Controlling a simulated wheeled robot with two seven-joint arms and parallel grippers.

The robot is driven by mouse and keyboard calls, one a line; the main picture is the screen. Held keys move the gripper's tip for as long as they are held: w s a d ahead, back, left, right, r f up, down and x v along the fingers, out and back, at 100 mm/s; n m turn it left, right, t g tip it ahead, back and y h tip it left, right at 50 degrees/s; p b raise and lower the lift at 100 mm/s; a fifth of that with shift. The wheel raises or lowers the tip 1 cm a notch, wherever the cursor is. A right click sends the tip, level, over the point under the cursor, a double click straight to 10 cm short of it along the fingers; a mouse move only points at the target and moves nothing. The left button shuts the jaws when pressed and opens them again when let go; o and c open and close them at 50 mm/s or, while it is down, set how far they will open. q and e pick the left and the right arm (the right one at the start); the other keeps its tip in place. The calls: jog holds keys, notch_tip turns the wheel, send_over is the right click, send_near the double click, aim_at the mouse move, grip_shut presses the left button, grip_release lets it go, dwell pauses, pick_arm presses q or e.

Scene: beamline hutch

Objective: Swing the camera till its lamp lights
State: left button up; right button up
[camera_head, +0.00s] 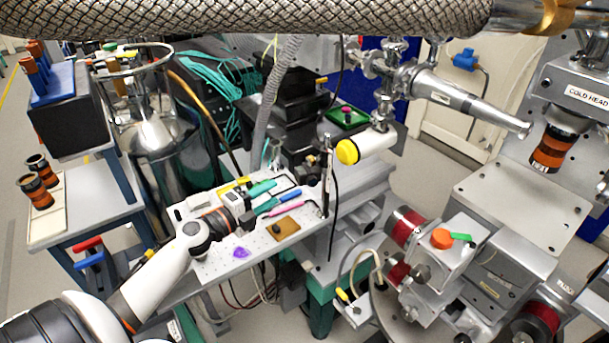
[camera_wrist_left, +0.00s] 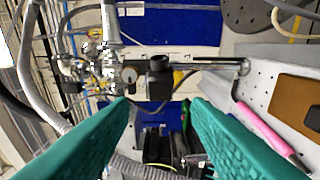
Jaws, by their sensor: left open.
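A thin upright post (camera_head: 327,182) stands at the right end of the white perforated board. In the left wrist view, it lies sideways and carries a small black block (camera_wrist_left: 159,77), which looks like the camera. I cannot make out a lamp on it. My left gripper (camera_head: 277,192) is over the board, left of the post, its teal fingers pointing towards it. In the left wrist view, the fingers are spread (camera_wrist_left: 161,102) with nothing between them, and the black block shows beyond the gap, apart from both. My right gripper does not show.
The board (camera_head: 222,262) holds a pink pen (camera_head: 286,210), a brown plate (camera_head: 283,229) and a purple piece (camera_head: 241,253). A white cylinder with a yellow cap (camera_head: 348,151) juts out right of the post. A braided hose (camera_head: 250,17) crosses the top.

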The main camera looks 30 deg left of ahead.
aim_at(297, 178)
pick_arm(q)
jog(key=p+x, duration=0.2)
jog(key=x, duration=0.8)
jog(key=shift+w, duration=0.2)
jog(key=shift+w+d, duration=0.2)
jog(key=shift+w, duration=0.35)
grip_shut()
